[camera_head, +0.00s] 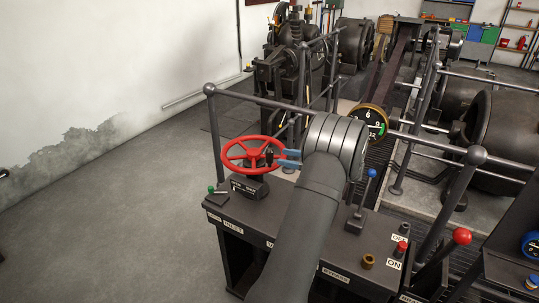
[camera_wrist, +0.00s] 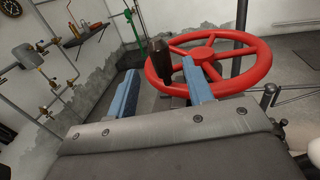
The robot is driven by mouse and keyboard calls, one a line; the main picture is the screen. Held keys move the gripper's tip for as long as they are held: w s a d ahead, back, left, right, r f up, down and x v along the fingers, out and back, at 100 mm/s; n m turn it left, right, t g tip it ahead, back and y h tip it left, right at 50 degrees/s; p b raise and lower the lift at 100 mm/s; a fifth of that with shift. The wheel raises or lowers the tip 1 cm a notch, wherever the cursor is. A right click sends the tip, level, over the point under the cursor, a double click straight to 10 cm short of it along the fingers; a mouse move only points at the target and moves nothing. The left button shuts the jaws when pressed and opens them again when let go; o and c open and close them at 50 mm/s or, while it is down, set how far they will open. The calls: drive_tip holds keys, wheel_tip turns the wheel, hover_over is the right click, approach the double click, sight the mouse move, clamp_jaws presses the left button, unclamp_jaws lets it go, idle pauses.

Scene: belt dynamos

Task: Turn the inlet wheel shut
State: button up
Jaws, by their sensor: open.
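The red inlet wheel (camera_head: 234,144) lies on top of the dark console, above a label reading INLET (camera_head: 233,225). It also shows in the wrist view (camera_wrist: 258,62). Its dark upright handle (camera_wrist: 159,62) stands on the rim and appears between my two blue fingers in the wrist view. My gripper (camera_head: 281,158) is open at the right side of the wheel. It also shows in the wrist view (camera_wrist: 160,85). I see no finger clearly touching the handle; the exact gap is hard to tell.
A blue-knobbed lever (camera_head: 371,173), a red button (camera_head: 401,249) and a brass knob (camera_head: 367,261) are on the console's right. A railing (camera_head: 270,102) runs behind, with a round gauge (camera_head: 370,123) beside my arm.

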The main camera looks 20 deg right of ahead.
sight(269, 154)
drive_tip(key=x, duration=0.6)
drive_tip(key=shift+w+a, duration=0.2)
drive_tip(key=shift+a, duration=0.05)
clamp_jaws()
